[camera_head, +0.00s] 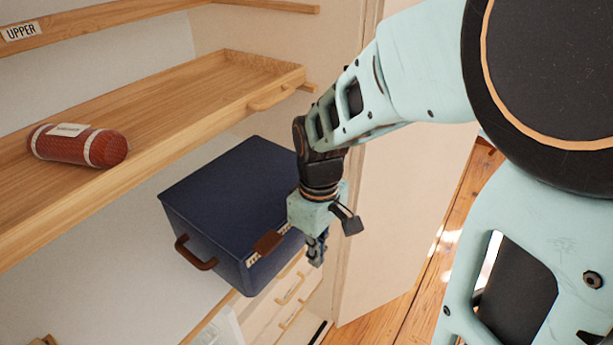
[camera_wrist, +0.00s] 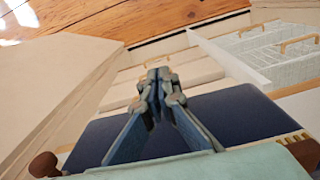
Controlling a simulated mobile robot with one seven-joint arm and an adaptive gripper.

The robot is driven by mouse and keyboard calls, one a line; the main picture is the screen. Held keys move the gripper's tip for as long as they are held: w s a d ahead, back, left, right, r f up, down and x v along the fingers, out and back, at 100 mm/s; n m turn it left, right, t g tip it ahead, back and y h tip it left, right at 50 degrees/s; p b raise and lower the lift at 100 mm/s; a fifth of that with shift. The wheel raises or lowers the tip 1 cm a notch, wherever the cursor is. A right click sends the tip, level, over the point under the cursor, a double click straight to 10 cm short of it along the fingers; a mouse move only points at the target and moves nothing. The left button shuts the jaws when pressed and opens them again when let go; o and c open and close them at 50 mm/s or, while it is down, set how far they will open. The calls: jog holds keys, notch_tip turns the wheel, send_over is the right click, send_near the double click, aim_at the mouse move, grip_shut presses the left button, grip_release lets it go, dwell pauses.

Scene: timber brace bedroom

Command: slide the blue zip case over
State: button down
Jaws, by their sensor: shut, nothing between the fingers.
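The blue zip case (camera_head: 225,200) is a dark blue box with a brown handle at its left front. It sits on a pale shelf in the head view, its front corner near the shelf's edge. My gripper (camera_head: 316,262) points down at the case's right side and hides part of it. The fingers are shut and empty. In the wrist view the shut fingertips (camera_wrist: 157,75) lie over the dark blue case (camera_wrist: 245,115). I cannot tell whether the fingers touch the case.
A wooden shelf tray (camera_head: 235,72) above the case holds a red roll (camera_head: 78,146) with a white label. An upper board carries an "UPPER" label (camera_head: 20,31). A pale upright panel (camera_head: 385,215) stands right of my gripper. Drawers (camera_head: 290,290) are below; bare shelf (camera_head: 130,265) lies left of the case.

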aim_at(298, 243)
jog(key=shift+w+a+f+p, duration=0.1)
jog(key=shift+w+a+p, duration=0.25)
jog(key=shift+w+a, duration=1.1)
jog(key=shift+a, duration=0.1)
jog(key=shift+w+a, duration=0.15)
jog(key=shift+a, duration=0.05)
jog(key=w+a, duration=0.6)
jog(key=a, duration=0.1)
jog(key=shift+w+a, duration=0.2)
jog(key=shift+a, duration=0.05)
jog(key=shift+d, duration=0.1)
